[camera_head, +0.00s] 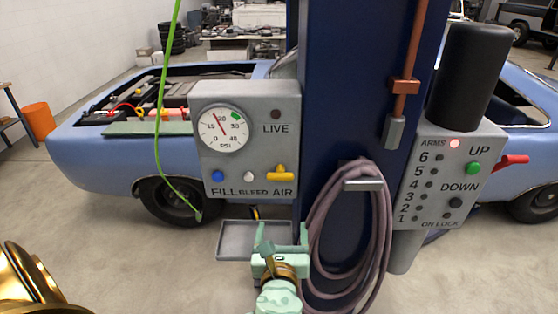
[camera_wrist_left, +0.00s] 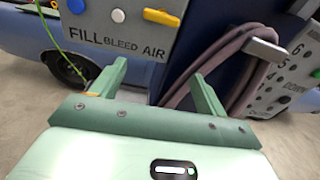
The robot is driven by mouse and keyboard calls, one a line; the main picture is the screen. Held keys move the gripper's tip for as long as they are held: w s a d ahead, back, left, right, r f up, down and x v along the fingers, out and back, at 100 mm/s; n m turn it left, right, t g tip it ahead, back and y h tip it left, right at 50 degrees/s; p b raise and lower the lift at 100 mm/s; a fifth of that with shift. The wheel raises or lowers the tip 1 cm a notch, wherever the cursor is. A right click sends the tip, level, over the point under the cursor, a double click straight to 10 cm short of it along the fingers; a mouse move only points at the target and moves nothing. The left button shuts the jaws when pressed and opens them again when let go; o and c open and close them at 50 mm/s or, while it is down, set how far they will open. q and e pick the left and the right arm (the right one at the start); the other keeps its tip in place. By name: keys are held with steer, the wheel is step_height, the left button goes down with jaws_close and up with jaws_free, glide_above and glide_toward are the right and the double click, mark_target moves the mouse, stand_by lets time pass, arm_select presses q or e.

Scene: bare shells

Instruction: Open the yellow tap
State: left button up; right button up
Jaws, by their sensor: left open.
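The yellow tap (camera_head: 280,175) is on the lower right of the grey air panel (camera_head: 248,110), above the word AIR. Its handle lies roughly level, with a short stub standing up from its middle. It also shows at the top of the left wrist view (camera_wrist_left: 161,17). My left gripper (camera_head: 282,232), pale green, is below the panel and lower than the tap. It is open, with nothing between its fingers, and it does not touch the tap. In the wrist view, the tap is beyond the gap between the fingers (camera_wrist_left: 158,82). My right gripper is not in view.
A blue button (camera_head: 217,176) and a white button (camera_head: 248,177) are left of the tap. A purple hose (camera_head: 322,225) hangs from a hook on the blue post (camera_head: 335,80), right of my gripper. A grey tray (camera_head: 235,240) is below the panel. A green cord (camera_head: 163,100) hangs at left.

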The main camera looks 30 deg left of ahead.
mark_target(280, 177)
arm_select(q)
step_height(280, 177, up, 4)
steer(key=y, duration=0.1)
steer(key=p+x, duration=0.1)
steer(key=x, duration=0.7)
steer(key=p+x, duration=0.1)
steer(key=x, duration=0.7)
steer(key=shift+r, duration=0.2)
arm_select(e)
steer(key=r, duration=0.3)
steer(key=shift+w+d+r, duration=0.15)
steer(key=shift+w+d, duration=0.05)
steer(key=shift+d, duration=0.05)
arm_select(q)
steer(key=c, duration=0.7)
